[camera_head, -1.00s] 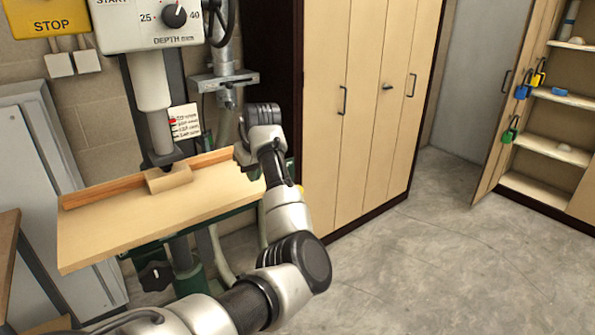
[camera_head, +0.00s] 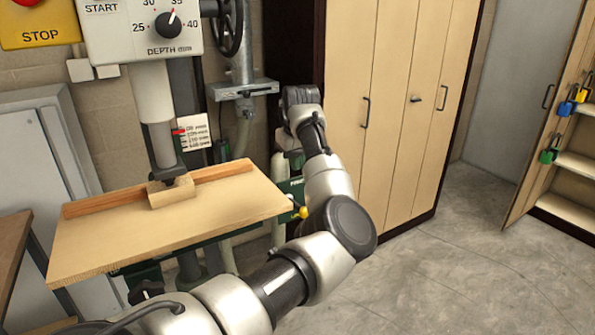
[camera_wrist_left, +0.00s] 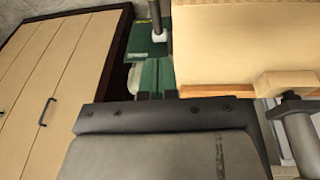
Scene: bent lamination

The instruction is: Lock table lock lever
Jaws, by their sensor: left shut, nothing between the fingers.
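The drill press table (camera_head: 100,240) is a pale wooden board with a fence and a small wood block (camera_head: 171,191) under the drill. A small yellow knob with a red part (camera_head: 301,212) shows beside my forearm, near the table's right corner. I cannot tell whether it belongs to the table lock lever. My right gripper is out of view.
The drill press head with its depth dial (camera_head: 168,24) and stop button (camera_head: 40,27) is above the table. A tall wooden cabinet (camera_head: 390,110) stands right of my arm. The floor (camera_head: 450,270) at the right is clear. A black knob (camera_head: 146,291) sits below the table.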

